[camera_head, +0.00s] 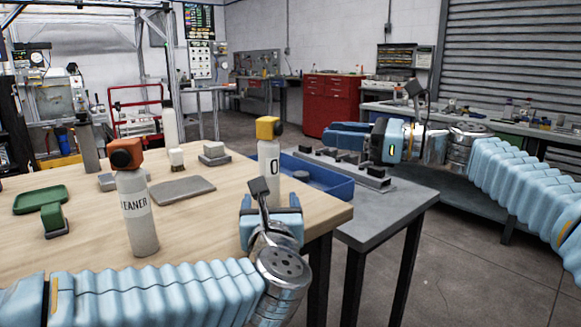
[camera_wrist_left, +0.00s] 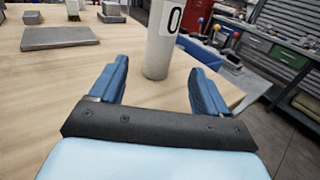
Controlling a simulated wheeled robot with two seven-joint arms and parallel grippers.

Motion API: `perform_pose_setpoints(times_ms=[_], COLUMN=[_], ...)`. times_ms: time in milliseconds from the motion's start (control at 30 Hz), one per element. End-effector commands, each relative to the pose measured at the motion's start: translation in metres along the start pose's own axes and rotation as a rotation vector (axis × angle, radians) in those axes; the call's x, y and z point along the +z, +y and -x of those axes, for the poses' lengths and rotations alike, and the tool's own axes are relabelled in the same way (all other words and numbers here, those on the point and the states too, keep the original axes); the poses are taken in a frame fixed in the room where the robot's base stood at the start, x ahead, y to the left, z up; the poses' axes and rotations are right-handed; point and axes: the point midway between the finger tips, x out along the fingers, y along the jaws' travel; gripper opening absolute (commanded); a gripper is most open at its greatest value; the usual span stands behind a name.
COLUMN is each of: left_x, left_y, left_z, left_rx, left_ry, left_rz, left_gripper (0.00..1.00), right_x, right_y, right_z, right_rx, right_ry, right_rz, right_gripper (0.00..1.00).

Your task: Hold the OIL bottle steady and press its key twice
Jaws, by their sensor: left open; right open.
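The OIL bottle (camera_head: 269,163) is white with a yellow top (camera_head: 268,128) and stands upright near the table's right edge; an "O" shows on its label. In the left wrist view the bottle (camera_wrist_left: 159,50) stands just beyond and between my open fingers, its top cut off by the frame. My left gripper (camera_head: 270,207) is open and empty in front of the bottle; its fingers also show in the left wrist view (camera_wrist_left: 155,85). My right gripper (camera_head: 350,135) is open and empty, in the air to the right of the bottle, above the grey side table.
A CLEANER bottle (camera_head: 139,215) with an orange top stands left of my left gripper. A grey plate (camera_head: 182,190), a green tray (camera_head: 40,199) and small blocks lie on the wooden table (camera_head: 90,255). A blue bin (camera_head: 318,172) sits behind the OIL bottle at right.

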Motion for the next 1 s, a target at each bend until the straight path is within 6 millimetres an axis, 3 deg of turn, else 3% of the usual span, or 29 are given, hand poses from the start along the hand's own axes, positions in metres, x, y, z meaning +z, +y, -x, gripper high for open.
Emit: perform_pose_setpoints(times_ms=[300, 500, 700, 933, 1000], left_x=[-0.001, 0.000, 0.000, 0.000, 0.000], left_y=[0.000, 0.000, 0.001, 0.000, 0.000], left_z=[-0.071, -0.101, -0.113, -0.114, -0.114], left_rx=[0.002, 0.000, 0.001, 0.000, 0.000], left_ry=[0.002, 0.000, 0.000, 0.000, 0.000], left_rz=[0.000, 0.000, 0.000, 0.000, 0.000], left_gripper=[0.76, 0.76, 0.76, 0.76, 0.68], right_x=[-0.001, -0.001, -0.001, -0.001, -0.001], right_y=[-0.001, -0.001, -0.001, -0.001, -0.001], right_z=[0.000, 0.000, 0.000, 0.000, 0.000], right_rx=[-0.002, -0.002, -0.002, -0.002, -0.003], right_ry=[0.002, 0.002, 0.002, 0.002, 0.002], right_rz=[0.000, 0.000, 0.000, 0.000, 0.000], right_gripper=[0.43, 0.43, 0.43, 0.43, 0.43])
